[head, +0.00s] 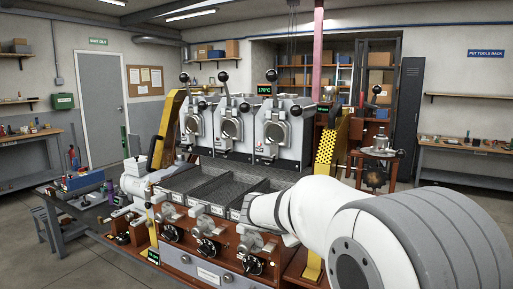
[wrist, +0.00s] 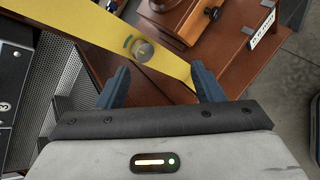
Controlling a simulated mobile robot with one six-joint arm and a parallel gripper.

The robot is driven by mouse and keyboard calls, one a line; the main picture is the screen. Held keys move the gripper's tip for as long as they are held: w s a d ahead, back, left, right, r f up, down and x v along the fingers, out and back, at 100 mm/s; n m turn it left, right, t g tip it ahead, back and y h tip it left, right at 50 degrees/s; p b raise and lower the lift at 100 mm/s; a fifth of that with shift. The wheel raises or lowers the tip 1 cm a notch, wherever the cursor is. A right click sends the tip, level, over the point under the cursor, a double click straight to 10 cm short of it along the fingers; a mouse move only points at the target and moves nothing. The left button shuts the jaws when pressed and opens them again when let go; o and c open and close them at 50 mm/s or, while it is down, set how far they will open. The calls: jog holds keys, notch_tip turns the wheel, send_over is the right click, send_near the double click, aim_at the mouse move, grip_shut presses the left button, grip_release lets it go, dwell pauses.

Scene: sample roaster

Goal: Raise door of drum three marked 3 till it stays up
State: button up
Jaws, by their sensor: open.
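Three white drum housings stand in a row at the back of the roaster in the head view. The rightmost drum (head: 284,140) has a round metal door (head: 276,131) on its front and a black ball knob (head: 295,110) above it. I cannot read its number there. In the wrist view a small 3 marking (wrist: 5,107) shows on a dark panel at the left edge; the door is not seen there. My gripper (wrist: 160,84) is open and empty, its dark blue fingers apart above a yellow bar. In the head view my arm hides the gripper.
The yellow bar (wrist: 100,30) with a round metal knob (wrist: 142,50) crosses below my fingers. A perforated yellow brace (head: 325,150) stands right of the drums. Dark trays (head: 235,192) and front dials lie below the drums. A side table (head: 375,152) stands further right.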

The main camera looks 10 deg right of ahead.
aim_at(266, 160)
jog(key=w+a+r+n+t+p, duration=0.1)
jog(key=w+a+r+n+t, duration=0.1)
jog(key=w+a+r+n, duration=0.1)
jog(key=w+a+r+n+t+h+p, duration=0.1)
jog(key=w+a+r+n+t, duration=0.2)
jog(key=w, duration=0.5)
jog(key=w+a+r+n+t+p, duration=0.2)
jog(key=w+a+r+n, duration=0.1)
jog(key=w+r+n, duration=0.2)
jog(key=shift+w+a+r+n+t, duration=0.15)
jog(key=shift+w+a+r+t, duration=0.1)
jog(key=shift+r, duration=0.15)
jog(key=shift+w+a+r+n+t, duration=0.15)
jog(key=shift+w+r, duration=0.05)
jog(key=shift+r, duration=0.15)
jog(key=shift+w+d, duration=0.15)
jog(key=shift+w, duration=0.2)
jog(key=p+x, duration=0.2)
jog(key=x, duration=0.5)
jog(key=shift+s, duration=0.1)
jog(key=shift+c, duration=0.3)
